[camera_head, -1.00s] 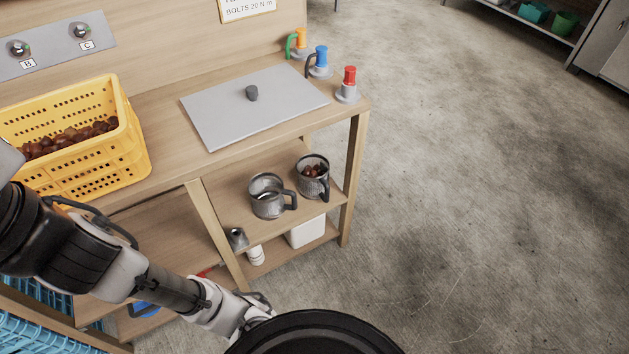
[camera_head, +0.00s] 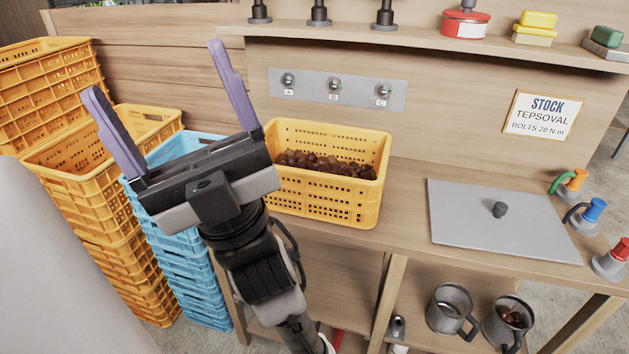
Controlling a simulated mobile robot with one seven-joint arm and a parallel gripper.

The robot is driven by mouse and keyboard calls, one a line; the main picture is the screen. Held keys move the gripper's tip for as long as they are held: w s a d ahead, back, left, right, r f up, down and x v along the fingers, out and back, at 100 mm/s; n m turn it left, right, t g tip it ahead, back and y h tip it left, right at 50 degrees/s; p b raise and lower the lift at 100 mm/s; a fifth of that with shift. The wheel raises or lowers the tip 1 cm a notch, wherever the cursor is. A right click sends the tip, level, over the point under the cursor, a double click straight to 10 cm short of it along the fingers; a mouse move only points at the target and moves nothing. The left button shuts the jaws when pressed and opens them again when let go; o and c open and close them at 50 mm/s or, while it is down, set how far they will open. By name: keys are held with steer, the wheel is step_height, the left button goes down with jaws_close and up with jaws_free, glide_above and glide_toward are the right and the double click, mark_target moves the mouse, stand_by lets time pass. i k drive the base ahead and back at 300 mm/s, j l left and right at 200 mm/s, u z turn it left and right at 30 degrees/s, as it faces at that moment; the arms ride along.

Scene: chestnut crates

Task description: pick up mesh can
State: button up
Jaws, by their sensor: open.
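Two grey cans with dark handles stand on the shelf under the bench, at the lower right. The left can (camera_head: 443,319) looks empty. The right can (camera_head: 495,333) has a mesh-like wall and holds brown chestnuts. Its lower part is near the bottom edge of the view. My gripper (camera_head: 152,68) is at the upper left, with its two purple fingers spread wide and nothing between them. It is raised in front of the crates, far to the left of both cans and apart from them.
A yellow crate (camera_head: 330,207) of chestnuts sits on the bench, right of my gripper. A grey plate (camera_head: 470,235) with a knob lies to its right. Yellow crates (camera_head: 62,165) and blue crates (camera_head: 197,262) are stacked at left. The bench top and post (camera_head: 575,325) border the cans' shelf.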

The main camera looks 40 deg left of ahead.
mark_target(510, 317)
steer(key=u, duration=1)
steer(key=z, duration=1.25)
steer(key=i+l+u, duration=0.45)
steer(key=k+l+u, duration=0.1)
steer(key=l+u, duration=0.2)
steer(key=l, duration=0.15)
steer(key=k+l+u, duration=0.25)
steer(key=l, duration=0.15)
steer(key=k+l+u, duration=0.25)
steer(key=k+u, duration=0.2)
steer(key=i, duration=0.9)
